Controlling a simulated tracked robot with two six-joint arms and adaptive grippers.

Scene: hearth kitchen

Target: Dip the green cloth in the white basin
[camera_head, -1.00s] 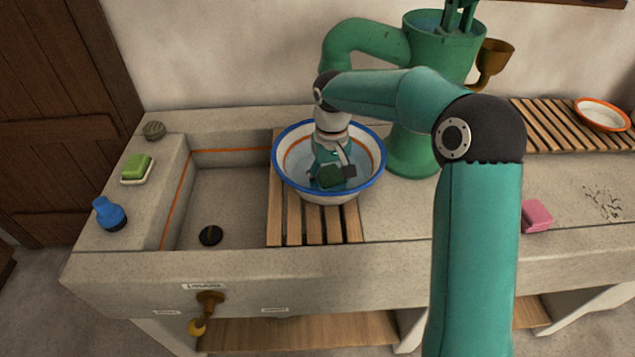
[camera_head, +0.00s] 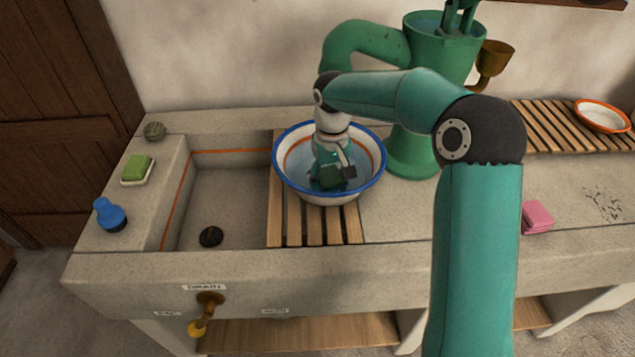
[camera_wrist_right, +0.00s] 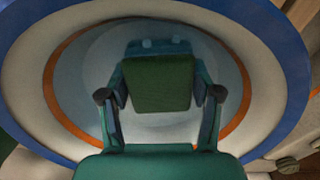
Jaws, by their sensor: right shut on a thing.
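The white basin (camera_head: 293,160) with a blue rim and an orange band stands on the slatted wooden rack and holds bluish water. My right gripper (camera_head: 331,170) points down inside it, shut on the green cloth (camera_head: 331,177). In the right wrist view the dark green cloth (camera_wrist_right: 160,83) sits between the two fingers, with the basin's rim (camera_wrist_right: 287,70) all round. The cloth is low in the basin, at or in the water; how deep it is I cannot tell. My left gripper is not in view.
The green pump (camera_head: 410,150) stands close behind and right of the basin. The stone sink (camera_head: 222,200) lies to the left. Green soap (camera_head: 137,167), a blue bottle (camera_head: 109,214) and a pink sponge (camera_head: 538,215) rest on the counter.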

